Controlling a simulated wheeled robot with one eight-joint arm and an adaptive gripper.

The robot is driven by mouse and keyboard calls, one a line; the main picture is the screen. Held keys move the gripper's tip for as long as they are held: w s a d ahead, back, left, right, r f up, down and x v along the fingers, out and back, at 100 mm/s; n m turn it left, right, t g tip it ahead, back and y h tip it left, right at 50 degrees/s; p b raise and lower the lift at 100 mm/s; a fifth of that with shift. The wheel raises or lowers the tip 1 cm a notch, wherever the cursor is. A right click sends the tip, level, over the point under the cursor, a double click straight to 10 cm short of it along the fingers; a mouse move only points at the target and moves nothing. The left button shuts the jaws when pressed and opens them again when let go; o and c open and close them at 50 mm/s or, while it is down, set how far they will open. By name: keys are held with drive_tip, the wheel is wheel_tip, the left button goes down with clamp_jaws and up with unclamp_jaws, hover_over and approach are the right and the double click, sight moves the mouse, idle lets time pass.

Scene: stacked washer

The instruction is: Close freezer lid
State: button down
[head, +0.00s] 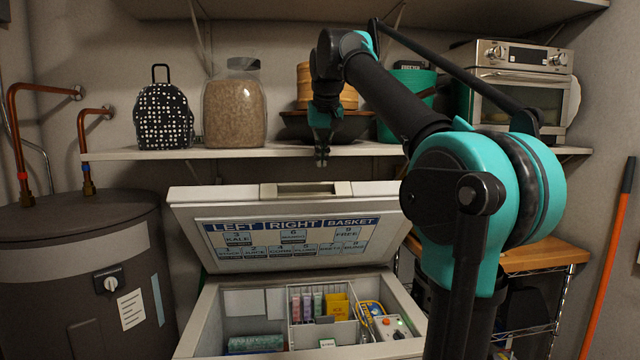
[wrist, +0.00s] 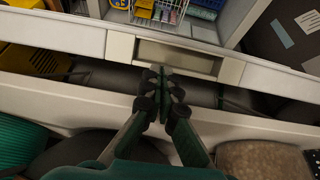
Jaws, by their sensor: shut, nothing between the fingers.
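The chest freezer (head: 205,322) stands low in front of me with its lid (head: 292,263) raised and tilted back. The lid's inner face carries a label chart, and its top edge has a recessed handle (head: 306,189). In the wrist view the lid edge (wrist: 70,36) and handle recess (wrist: 180,56) run across the upper part. My gripper (head: 322,158) points down just above and behind the lid's top edge, at shelf height. In the wrist view my gripper (wrist: 161,76) is shut and empty, its fingertips beside the handle; I cannot tell if they touch it.
A wall shelf (head: 240,153) holds a dotted backpack (head: 164,115), a jar (head: 234,105), a dark bowl (head: 362,126) and a toaster oven (head: 520,80) close to my arm. A water heater (head: 80,265) stands left. The freezer holds boxes and a wire basket (head: 300,330).

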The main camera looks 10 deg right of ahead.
sight(319, 196)
drive_tip(key=x, duration=1)
